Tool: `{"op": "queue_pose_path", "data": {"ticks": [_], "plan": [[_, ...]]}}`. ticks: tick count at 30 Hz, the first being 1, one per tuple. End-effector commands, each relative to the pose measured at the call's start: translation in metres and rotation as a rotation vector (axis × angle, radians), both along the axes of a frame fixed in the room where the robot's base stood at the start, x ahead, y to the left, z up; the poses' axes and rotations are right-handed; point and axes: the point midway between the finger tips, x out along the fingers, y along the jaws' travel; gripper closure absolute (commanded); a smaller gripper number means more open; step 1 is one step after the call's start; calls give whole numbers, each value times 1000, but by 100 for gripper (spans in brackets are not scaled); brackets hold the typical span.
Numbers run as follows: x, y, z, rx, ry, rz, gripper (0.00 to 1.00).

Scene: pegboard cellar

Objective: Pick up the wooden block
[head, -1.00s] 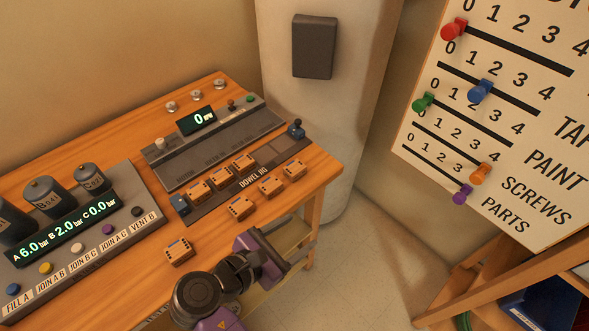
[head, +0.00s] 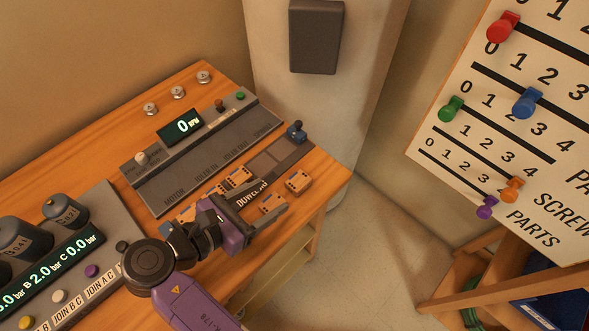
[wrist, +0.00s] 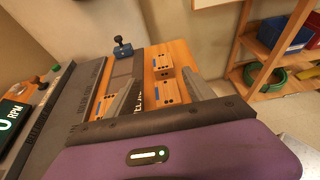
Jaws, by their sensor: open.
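Several small wooden blocks with dark holes and blue marks are in view. One block (head: 298,181) lies on the bench near its right edge; a nearer block (head: 272,203) lies by my gripper (head: 264,197). Others, such as this jig block (head: 237,177), sit in the dowel jig (head: 268,160), partly hidden by my gripper. In the wrist view, my open gripper (wrist: 160,86) has one finger each side of the nearer block (wrist: 170,93), with the other block (wrist: 162,63) beyond. The fingers look empty; I cannot tell their height above the bench.
A grey panel with an RPM display (head: 180,126) lies behind the jig. A pressure panel with canisters (head: 62,210) is at left. The bench ends just right of the blocks, with floor beyond. A pegboard sign (head: 520,130) and wooden shelf (head: 480,290) stand at right.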

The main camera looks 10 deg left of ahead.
Motion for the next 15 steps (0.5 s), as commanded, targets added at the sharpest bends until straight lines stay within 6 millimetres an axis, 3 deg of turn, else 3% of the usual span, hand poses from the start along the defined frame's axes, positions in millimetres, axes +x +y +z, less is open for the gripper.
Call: {"op": "queue_pose_path", "data": {"ticks": [15], "plan": [[38, -38, -24, -2, 2, -2, 38]]}}
